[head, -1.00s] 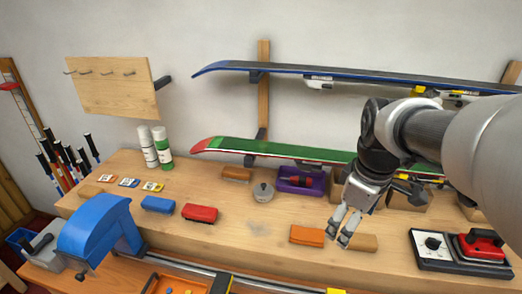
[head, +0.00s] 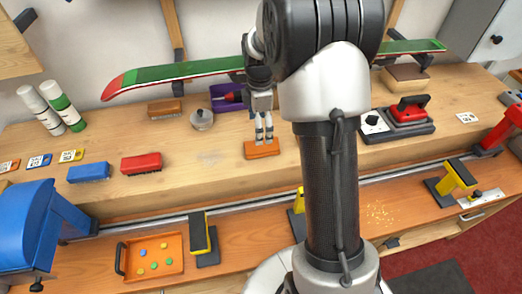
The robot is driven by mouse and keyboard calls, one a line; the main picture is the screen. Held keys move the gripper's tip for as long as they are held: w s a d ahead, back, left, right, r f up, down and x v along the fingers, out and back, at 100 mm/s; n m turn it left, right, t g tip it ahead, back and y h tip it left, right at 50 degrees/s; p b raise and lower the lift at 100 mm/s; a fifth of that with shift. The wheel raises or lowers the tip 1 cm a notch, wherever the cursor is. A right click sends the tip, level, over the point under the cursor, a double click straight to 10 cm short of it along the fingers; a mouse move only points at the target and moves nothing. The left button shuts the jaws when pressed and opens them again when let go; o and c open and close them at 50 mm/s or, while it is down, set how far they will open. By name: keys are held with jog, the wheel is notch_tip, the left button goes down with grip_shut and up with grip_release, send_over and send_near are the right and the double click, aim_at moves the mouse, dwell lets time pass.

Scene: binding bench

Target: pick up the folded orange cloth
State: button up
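The folded orange cloth (head: 262,149) lies flat on the wooden bench top near its front edge, left of my arm in the head view. My gripper (head: 264,140) points down at the cloth, with its fingertips over the cloth's upper part. A narrow gap shows between the two fingers, and nothing is seen held in it. I cannot tell whether the fingertips touch the cloth.
A red brush (head: 142,163) and a blue brush (head: 89,173) lie to the left. A grey round tin (head: 202,119) and a purple bin (head: 226,98) stand behind. A red iron (head: 408,110) sits right of my arm.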

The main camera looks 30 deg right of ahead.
aim_at(262, 148)
jog(key=f+b, duration=0.1)
jog(key=f, duration=0.3)
jog(key=f+b, duration=0.2)
jog(key=f, duration=0.2)
jog(key=shift+s+d, duration=0.15)
jog(key=shift+d, duration=0.05)
jog(key=shift+r, duration=0.1)
jog(key=shift+c, duration=0.5)
jog(key=c, duration=1)
